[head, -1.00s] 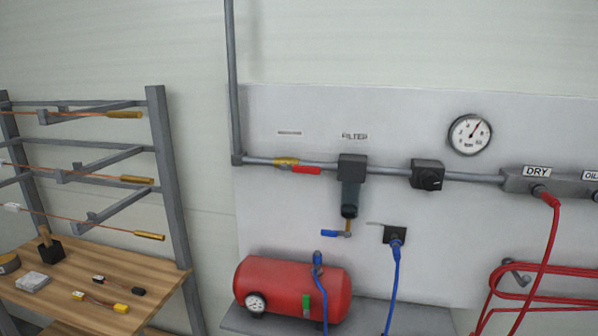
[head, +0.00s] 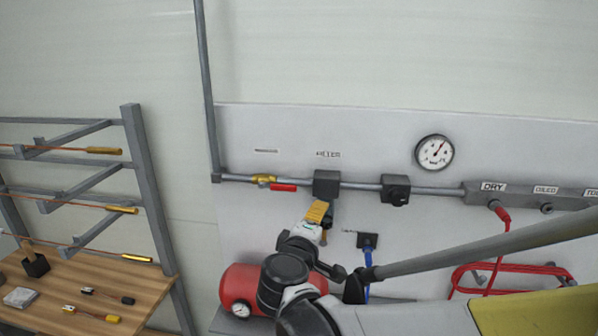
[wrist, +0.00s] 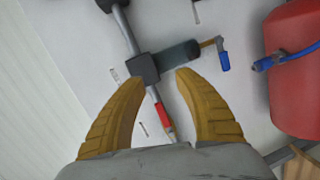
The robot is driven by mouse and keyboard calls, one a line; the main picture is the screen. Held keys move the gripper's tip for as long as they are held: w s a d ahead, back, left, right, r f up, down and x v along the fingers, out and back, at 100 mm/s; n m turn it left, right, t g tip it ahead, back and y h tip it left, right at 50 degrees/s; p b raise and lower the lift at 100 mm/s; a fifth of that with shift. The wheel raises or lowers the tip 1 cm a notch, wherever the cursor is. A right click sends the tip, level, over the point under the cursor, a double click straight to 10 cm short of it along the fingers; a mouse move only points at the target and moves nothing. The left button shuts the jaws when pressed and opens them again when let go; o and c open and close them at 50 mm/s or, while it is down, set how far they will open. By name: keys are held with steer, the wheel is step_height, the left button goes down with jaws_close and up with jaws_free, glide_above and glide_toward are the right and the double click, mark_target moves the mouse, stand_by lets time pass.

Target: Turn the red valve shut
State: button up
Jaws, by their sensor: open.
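The red valve handle (head: 284,187) lies along the grey pipe, on a brass valve body (head: 263,180) left of the dark filter block (head: 326,183). My gripper (head: 319,211) is in front of the filter bowl in the head view, to the right of and a little below the handle. In the wrist view my gripper (wrist: 157,80) is open and empty, its tips on either side of the pipe near the filter block (wrist: 143,68). I see no contact with the handle.
A blue drain lever (wrist: 224,58) hangs below the filter. A red tank (head: 240,287) stands below, partly hidden by my arm. A gauge (head: 434,152), black regulator (head: 395,189) and red hose (head: 505,216) are to the right. A rack (head: 150,190) stands left.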

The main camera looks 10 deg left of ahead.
mark_target(284, 189)
steer(key=a+r+n+t+y+p, duration=0.1)
steer(key=a+r+n+t+y, duration=0.15)
steer(key=a, duration=0.75)
steer(key=shift+n+h, duration=0.25)
steer(key=shift+n, duration=0.2)
steer(key=w, duration=1)
steer(key=shift+w+d+f, duration=0.15)
steer(key=shift+f, duration=0.15)
jaws_close()
